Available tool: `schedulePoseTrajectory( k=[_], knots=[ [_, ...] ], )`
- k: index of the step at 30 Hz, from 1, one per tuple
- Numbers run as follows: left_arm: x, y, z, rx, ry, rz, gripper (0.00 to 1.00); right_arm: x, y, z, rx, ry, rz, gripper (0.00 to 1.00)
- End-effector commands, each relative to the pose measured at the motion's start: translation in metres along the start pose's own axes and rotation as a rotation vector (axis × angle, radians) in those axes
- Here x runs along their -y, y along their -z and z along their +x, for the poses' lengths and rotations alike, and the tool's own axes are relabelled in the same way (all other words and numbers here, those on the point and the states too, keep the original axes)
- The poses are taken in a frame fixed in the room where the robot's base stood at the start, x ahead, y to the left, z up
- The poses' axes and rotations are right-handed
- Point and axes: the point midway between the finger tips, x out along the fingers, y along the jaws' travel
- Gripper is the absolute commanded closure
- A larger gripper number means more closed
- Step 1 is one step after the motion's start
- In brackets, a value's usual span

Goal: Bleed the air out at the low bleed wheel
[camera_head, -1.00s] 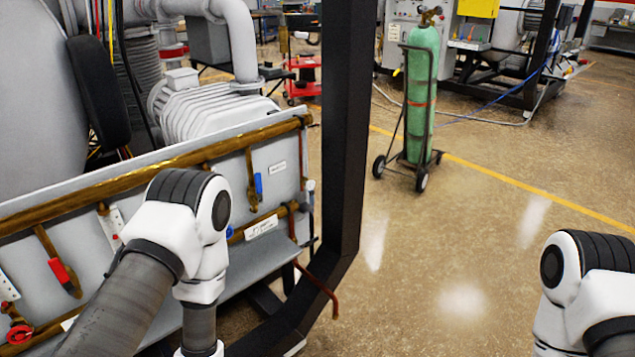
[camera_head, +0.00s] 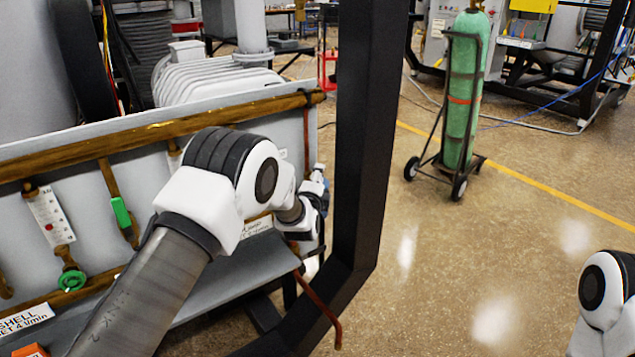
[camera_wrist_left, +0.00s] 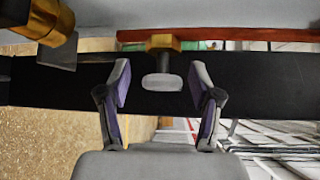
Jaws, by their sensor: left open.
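In the left wrist view, my left gripper (camera_wrist_left: 161,82) is open. A small grey tap-like handle (camera_wrist_left: 162,80) on a brass fitting (camera_wrist_left: 163,42) shows between its two purple-lined fingers; I cannot tell if either finger touches it, or whether it is the low bleed wheel. In the head view, my left arm reaches right across the pipe panel (camera_head: 90,160), and its gripper is hidden near the panel's right end. A round green wheel (camera_head: 72,280) sits low on the panel at the left. My right gripper is out of view; only part of that arm shows.
A black upright post (camera_head: 365,130) stands just right of the panel. A thin reddish-brown pipe (camera_head: 322,310) sticks out low beside it. A green gas cylinder (camera_head: 464,90) stands on a wheeled cart behind. The floor (camera_head: 440,260) between is clear.

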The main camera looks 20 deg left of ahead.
Motion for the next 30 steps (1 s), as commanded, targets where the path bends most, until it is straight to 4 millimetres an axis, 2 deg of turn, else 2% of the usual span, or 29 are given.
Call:
schedulePoseTrajectory(
  k=[7, 8, 12, 13, 23, 30],
  knots=[
    [0.0, 0.0, 0.003, 0.0, -0.001, -0.001, 0.36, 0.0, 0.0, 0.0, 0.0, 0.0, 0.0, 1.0],
    [0.0, 0.0, 0.003, 0.0, -0.001, -0.001, 0.43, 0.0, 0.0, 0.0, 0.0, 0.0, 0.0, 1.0],
    [-0.001, 0.0, 0.002, 0.0, -0.002, -0.001, 0.93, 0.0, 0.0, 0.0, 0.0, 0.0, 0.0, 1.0],
    [-0.001, 0.0, 0.002, 0.0, -0.002, -0.001, 0.97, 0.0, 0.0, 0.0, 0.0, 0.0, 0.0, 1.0],
    [-0.002, 0.0, 0.002, 0.0, 0.011, -0.014, 0.97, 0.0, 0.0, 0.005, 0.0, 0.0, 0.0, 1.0],
    [-0.006, 0.0, 0.003, 0.001, 0.076, -0.08, 0.97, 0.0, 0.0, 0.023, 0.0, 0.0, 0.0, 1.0]
  ],
)
